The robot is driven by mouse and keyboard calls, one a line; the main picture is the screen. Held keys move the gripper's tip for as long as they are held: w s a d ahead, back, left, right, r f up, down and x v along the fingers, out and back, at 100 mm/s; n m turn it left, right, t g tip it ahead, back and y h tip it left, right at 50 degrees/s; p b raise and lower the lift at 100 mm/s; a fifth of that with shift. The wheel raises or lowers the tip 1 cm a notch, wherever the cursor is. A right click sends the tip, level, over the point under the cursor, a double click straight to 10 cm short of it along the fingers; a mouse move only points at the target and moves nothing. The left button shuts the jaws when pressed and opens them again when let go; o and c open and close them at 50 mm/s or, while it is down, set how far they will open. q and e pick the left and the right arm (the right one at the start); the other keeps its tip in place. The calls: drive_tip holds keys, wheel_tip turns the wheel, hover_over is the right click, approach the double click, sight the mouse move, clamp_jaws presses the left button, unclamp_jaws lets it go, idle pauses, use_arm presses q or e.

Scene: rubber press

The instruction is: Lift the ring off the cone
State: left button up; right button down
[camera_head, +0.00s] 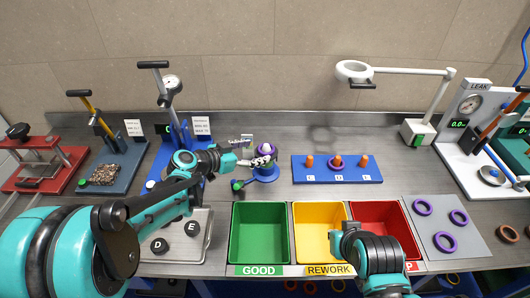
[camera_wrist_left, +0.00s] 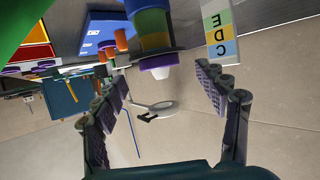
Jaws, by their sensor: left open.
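The cone stands upright on a blue base (camera_head: 266,172) at the back middle of the bench. Its white tip (camera_head: 267,147) shows, with a purple band that looks like the ring (camera_head: 270,153) just below it. In the left wrist view the cone appears upside down, with the white tip (camera_wrist_left: 160,72), the purple ring (camera_wrist_left: 157,62) and yellow and green bands. My left gripper (camera_head: 260,158) is open beside the cone's upper part and partly covers it. In the wrist view the cone's tip lies between its spread fingers (camera_wrist_left: 161,85). My right gripper (camera_head: 346,235) is over the bins; its fingers are unclear.
Green (camera_head: 258,235), yellow (camera_head: 318,228) and red (camera_head: 375,215) bins stand in front. A blue peg board (camera_head: 337,177) is right of the cone. Purple rings (camera_head: 445,241) lie on a grey mat. A metal tray (camera_head: 203,255) and test presses are at left; a lamp arm (camera_head: 410,71) overhangs at right.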

use_arm(q)
drive_tip(key=x, duration=0.2)
drive_tip(key=shift+w+d+f, duration=0.2)
drive_tip(key=shift+d+f, duration=0.05)
drive_tip(key=shift+d, duration=0.05)
drive_tip(key=shift+r, duration=0.1)
drive_tip(key=shift+c, duration=1.2)
drive_tip(key=c, duration=0.9)
wheel_tip(320, 180, up, 4)
drive_tip(key=shift+r+p, duration=0.2)
drive_tip(key=shift+p, duration=0.75)
drive_tip(key=d+r+p, duration=0.1)
drive_tip(key=d+r, duration=0.1)
drive_tip(key=d, duration=0.1)
drive_tip(key=s+d+r+p, duration=0.1)
drive_tip(key=d+r, duration=0.1)
drive_tip(key=d, duration=0.2)
drive_tip(key=s+d+r+p, duration=0.1)
drive_tip(key=d+r, duration=0.1)
drive_tip(key=d, duration=0.2)
drive_tip(key=shift+s+d+r, duration=0.2)
drive_tip(key=shift+r, duration=0.1)
